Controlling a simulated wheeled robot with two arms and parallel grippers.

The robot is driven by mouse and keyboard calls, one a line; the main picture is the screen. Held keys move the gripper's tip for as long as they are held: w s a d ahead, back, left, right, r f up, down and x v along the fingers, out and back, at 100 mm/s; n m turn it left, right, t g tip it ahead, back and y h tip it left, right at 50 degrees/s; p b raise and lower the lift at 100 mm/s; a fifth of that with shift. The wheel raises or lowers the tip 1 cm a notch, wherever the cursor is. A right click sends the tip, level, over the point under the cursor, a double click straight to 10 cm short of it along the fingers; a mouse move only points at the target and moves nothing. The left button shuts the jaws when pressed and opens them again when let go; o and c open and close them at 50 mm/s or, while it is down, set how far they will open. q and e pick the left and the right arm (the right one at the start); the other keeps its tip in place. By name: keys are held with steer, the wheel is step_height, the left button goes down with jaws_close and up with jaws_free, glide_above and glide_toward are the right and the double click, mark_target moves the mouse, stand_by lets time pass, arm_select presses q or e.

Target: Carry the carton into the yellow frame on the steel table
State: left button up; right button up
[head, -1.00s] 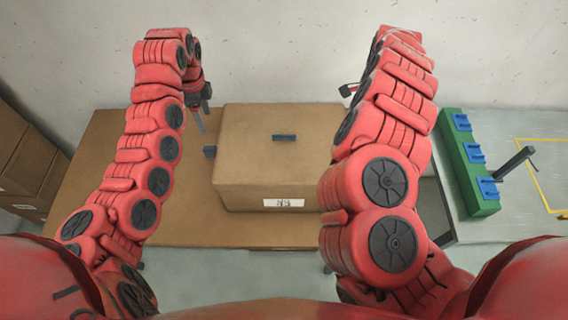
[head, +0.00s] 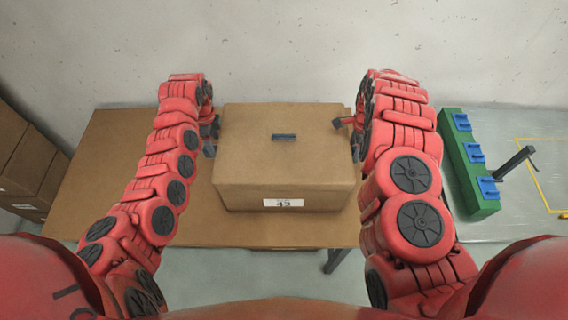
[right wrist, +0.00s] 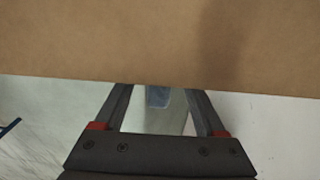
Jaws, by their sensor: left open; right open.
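The carton (head: 285,165) is a closed brown box with a white label on its front and a dark piece on its lid. It sits on the brown table. My left gripper (head: 211,138) is open at the carton's left side; I cannot tell whether it touches. My right gripper (head: 353,138) is open at the carton's right side, partly hidden by its arm. In the right wrist view the two fingers (right wrist: 158,95) are apart and the carton's side (right wrist: 150,40) fills the upper part, close to the fingertips. Part of the yellow frame (head: 540,178) shows on the steel table (head: 520,215) at the right.
A green block with blue pieces (head: 469,165) stands on the steel table's left part, beside a dark upright post (head: 514,162). Brown boxes (head: 28,165) are stacked at the far left. The brown table (head: 105,165) is clear left of the carton. A wall stands behind.

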mark_target(215, 147)
arm_select(q)
step_height(215, 147, down, 4)
steer(key=shift+s+r, duration=0.1)
steer(key=shift+r, duration=0.15)
arm_select(e)
step_height(215, 147, down, 4)
steer(key=shift+d+r, duration=0.15)
steer(key=shift+r, duration=0.1)
arm_select(q)
steer(key=shift+f, duration=0.6)
arm_select(e)
steer(key=shift+f, duration=0.6)
arm_select(q)
jaws_close()
arm_select(e)
jaws_close()
